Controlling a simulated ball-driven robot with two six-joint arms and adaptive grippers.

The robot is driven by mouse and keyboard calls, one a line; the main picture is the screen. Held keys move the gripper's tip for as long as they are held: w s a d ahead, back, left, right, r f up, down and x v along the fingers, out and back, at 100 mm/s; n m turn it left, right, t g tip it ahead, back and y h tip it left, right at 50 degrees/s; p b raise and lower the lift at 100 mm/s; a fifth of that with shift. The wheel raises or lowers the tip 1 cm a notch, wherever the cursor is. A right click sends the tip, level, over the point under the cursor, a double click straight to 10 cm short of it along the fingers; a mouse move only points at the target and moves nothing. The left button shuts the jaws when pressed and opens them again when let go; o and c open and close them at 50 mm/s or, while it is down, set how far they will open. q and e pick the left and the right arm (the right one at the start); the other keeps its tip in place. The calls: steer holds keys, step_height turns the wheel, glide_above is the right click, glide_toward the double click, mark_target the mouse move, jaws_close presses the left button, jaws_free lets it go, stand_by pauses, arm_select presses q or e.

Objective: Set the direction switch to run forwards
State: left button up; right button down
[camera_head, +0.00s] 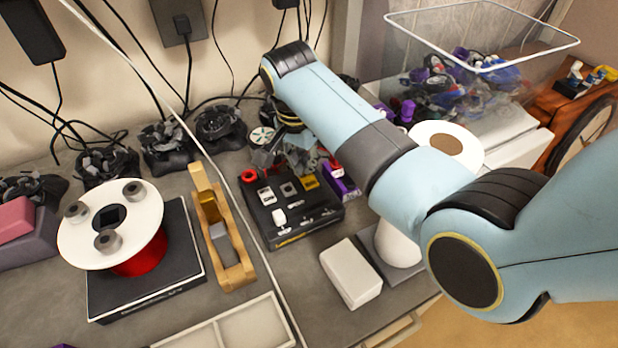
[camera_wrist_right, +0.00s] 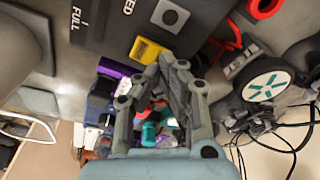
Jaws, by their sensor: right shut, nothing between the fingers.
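A black control box (camera_head: 320,216) stands on the bench in the middle of the head view. Which one is the direction switch cannot be read. In the right wrist view the box (camera_wrist_right: 105,38) shows the words "FULL" and part of another label, a grey square switch (camera_wrist_right: 170,16) and the yellow switch (camera_wrist_right: 148,50). My right gripper (camera_wrist_right: 172,72) is shut and empty, its fingertips beside the yellow switch. In the head view it (camera_head: 300,158) is at the box's back edge, partly hidden by my arm. My left gripper is not visible.
A red spool with a white disc (camera_head: 125,215) and a wooden clamp-like stand (camera_head: 222,235) are left of the box. A white block (camera_head: 350,272) lies to the right. A clear bin (camera_head: 480,20) of parts stands at the back right. Cables hang behind.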

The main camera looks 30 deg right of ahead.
mark_target(305, 175)
steer(key=shift+f+b, duration=0.3)
steer(key=shift+f, duration=0.4)
steer(key=shift+r, duration=0.1)
step_height(305, 175, up, 3)
steer(key=p, duration=0.3)
steer(key=shift+r, duration=2)
steer(key=shift+f, duration=0.1)
